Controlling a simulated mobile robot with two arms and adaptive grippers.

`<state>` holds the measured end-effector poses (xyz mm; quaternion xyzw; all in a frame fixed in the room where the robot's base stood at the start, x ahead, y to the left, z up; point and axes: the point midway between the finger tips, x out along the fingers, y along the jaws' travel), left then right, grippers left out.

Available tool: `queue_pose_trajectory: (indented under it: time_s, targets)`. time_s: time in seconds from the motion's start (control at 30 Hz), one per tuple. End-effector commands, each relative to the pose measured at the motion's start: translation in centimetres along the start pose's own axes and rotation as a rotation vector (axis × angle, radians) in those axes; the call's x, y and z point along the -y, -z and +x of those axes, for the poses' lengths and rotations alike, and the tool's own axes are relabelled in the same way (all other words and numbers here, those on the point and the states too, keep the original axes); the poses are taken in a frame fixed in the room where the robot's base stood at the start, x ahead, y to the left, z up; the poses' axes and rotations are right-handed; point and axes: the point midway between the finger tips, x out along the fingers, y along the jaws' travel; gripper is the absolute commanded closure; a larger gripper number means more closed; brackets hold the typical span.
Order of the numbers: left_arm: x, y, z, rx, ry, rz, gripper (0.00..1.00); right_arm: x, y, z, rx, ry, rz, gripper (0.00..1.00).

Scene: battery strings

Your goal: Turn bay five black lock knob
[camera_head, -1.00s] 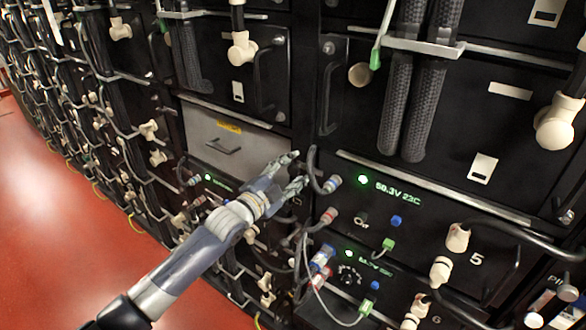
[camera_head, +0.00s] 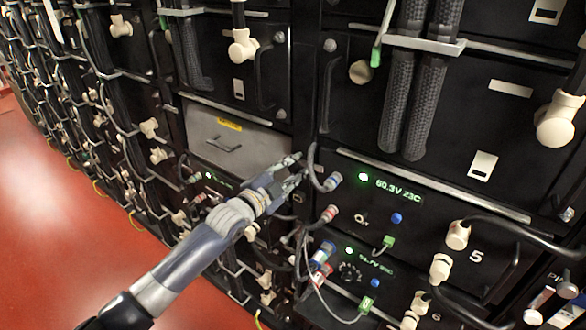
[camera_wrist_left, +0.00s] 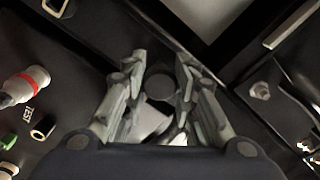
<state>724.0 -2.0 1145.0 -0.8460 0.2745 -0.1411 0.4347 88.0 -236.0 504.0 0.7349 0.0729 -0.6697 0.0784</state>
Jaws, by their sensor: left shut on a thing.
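The bay marked 5 (camera_head: 440,215) is a black panel with a lit green display in the head view. My left gripper (camera_head: 291,171) is at the left edge of this bay, left of the blue-ringed cable plug. In the left wrist view a dark round knob (camera_wrist_left: 160,88) sits between the two fingers of my left gripper (camera_wrist_left: 160,73), which are shut on it. In the head view the fingers hide this knob. My right gripper is not in view.
Blue-ringed (camera_head: 332,181) and red-ringed (camera_head: 328,214) cable plugs and looped grey cables are close right of my left gripper. A grey drawer panel (camera_head: 235,140) is above left. Thick black hoses (camera_head: 412,100) hang above. The red floor (camera_head: 60,220) is clear at left.

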Motion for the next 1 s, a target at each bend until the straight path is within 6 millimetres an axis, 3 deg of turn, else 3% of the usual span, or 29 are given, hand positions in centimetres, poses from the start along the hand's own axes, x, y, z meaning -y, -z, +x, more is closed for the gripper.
queue_pose_trajectory:
  time_s: [0.27, 1.0]
  targets:
    - [0.1, 0.1, 0.1, -0.004, 0.003, -0.16, 0.98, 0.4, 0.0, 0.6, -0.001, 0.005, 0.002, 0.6]
    - [0.2, 0.2, 0.1, -0.006, 0.003, -0.858, 0.98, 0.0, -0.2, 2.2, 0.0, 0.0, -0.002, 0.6]
